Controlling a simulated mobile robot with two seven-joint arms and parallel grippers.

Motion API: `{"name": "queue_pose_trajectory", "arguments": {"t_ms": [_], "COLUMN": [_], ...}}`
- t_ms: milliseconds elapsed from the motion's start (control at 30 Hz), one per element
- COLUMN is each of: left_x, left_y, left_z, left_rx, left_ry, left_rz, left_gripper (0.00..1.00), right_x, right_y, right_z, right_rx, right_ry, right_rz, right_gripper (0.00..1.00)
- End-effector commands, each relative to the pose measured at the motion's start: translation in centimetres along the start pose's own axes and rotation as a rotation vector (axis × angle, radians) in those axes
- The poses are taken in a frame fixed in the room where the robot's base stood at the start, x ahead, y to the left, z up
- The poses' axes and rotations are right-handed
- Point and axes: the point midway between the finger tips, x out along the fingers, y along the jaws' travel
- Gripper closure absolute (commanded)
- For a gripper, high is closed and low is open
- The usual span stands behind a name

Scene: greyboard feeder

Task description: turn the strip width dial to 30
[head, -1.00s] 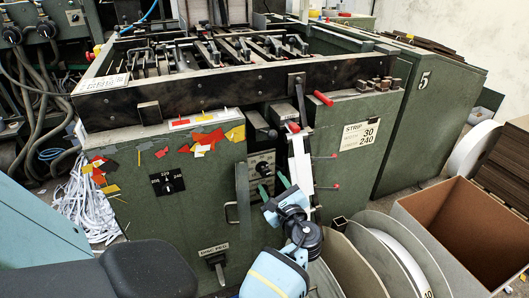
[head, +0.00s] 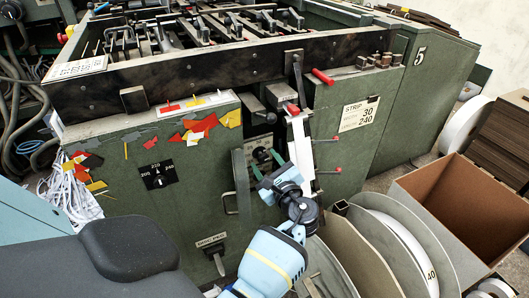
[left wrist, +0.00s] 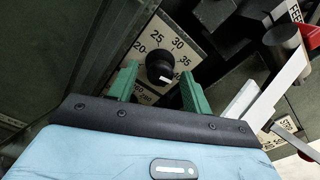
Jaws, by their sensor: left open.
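The strip width dial is a black round knob (left wrist: 160,62) on a pale scale plate (left wrist: 188,30) with numbers from 20 upward. Its white mark faces down and slightly right in the left wrist view, away from the 30 at the upper right; the number it meets is unclear. In the head view the knob (head: 262,154) is small on the machine's front. My left gripper (head: 267,164) is open in front of it. Its green fingers (left wrist: 158,85) stand on either side of the knob's lower part, with no clear contact. My right gripper is not in view.
A card (head: 358,114) on the machine reads strip 30 and 240. A white chute (head: 301,155) with a red-tipped lever stands close right of my left gripper. A second dial (head: 158,175) is farther left. A cardboard box (head: 450,205) and reels stand at right.

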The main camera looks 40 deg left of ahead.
Motion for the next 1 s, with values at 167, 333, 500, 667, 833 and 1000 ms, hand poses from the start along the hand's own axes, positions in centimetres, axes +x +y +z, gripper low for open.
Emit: {"name": "queue_pose_trajectory", "arguments": {"t_ms": [167, 333, 500, 667, 833, 1000], "left_x": [-0.01, 0.00, 0.00, 0.01, 0.03, 0.06], "left_y": [-0.03, -0.02, -0.02, -0.01, 0.03, 0.08], "left_z": [0.02, 0.02, 0.01, 0.00, -0.04, -0.05], "left_rx": [0.000, 0.000, 0.000, -0.007, -0.050, -0.146], "left_ry": [0.000, 0.000, 0.000, 0.000, 0.000, -0.002], "left_rz": [0.000, 0.000, 0.000, -0.001, -0.001, -0.001], "left_gripper": [0.52, 0.74, 0.96, 0.96, 0.96, 0.96], "right_x": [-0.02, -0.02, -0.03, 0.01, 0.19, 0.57], "right_y": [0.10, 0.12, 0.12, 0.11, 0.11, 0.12], "right_z": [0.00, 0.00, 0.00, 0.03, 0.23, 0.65], "right_rx": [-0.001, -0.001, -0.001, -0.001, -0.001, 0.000], "right_ry": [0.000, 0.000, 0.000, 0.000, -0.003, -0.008], "right_rz": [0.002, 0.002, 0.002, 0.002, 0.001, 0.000], "right_gripper": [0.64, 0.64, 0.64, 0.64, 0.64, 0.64]}}
